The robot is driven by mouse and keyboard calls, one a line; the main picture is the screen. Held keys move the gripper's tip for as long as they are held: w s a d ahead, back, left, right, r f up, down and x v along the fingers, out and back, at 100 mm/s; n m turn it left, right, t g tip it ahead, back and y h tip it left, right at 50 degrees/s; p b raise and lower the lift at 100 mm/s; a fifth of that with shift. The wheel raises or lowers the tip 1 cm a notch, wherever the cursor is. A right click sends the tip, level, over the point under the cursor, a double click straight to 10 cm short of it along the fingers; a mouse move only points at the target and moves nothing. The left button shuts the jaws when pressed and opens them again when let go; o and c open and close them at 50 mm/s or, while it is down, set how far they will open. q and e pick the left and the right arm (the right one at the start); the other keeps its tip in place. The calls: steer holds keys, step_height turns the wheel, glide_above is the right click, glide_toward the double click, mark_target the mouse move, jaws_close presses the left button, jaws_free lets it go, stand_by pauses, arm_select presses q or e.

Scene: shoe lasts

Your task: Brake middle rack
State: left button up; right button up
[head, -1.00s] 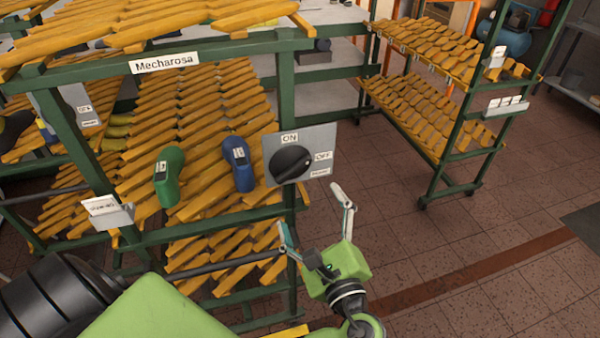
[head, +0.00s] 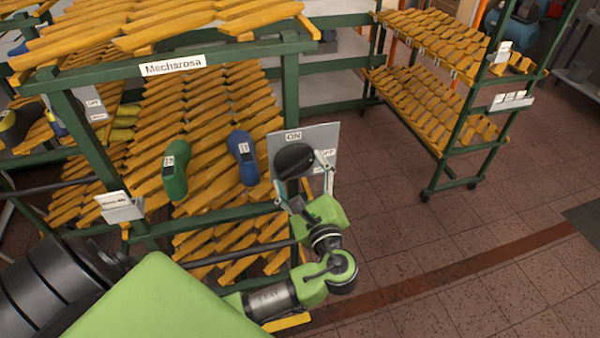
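The green rack labelled Mecharosa (head: 173,65) has sloping wooden slats. A grey plate on its right post carries a black rotary knob (head: 294,160), with an ON label (head: 293,136) above it. The OFF label at its right is partly covered by a finger. My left gripper (head: 304,174) is open just below and in front of the knob, one fingertip to each side of its lower part. I cannot tell whether the fingers touch it. A green shoe last (head: 175,171) and a blue shoe last (head: 242,158) lie on the slats. My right gripper is not in view.
Another slatted rack (head: 440,90) on castors stands at the back right. A small labelled holder (head: 120,207) is on the Mecharosa rack's left post. At the far left, a neighbouring rack holds a dark and yellow last (head: 17,124). The tiled floor (head: 450,250) at right is clear.

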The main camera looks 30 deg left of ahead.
arm_select(q)
steer(key=c, duration=0.5)
steer(key=n+b, duration=0.3)
steer(key=n, duration=0.1)
steer(key=shift+f, duration=0.2)
steer(key=n+b, duration=0.4)
steer(key=n, duration=0.1)
steer(key=shift+b, duration=0.35)
steer(key=shift+r+n+b, duration=0.15)
steer(key=shift+n+b, duration=0.65)
steer(key=shift+n, duration=0.2)
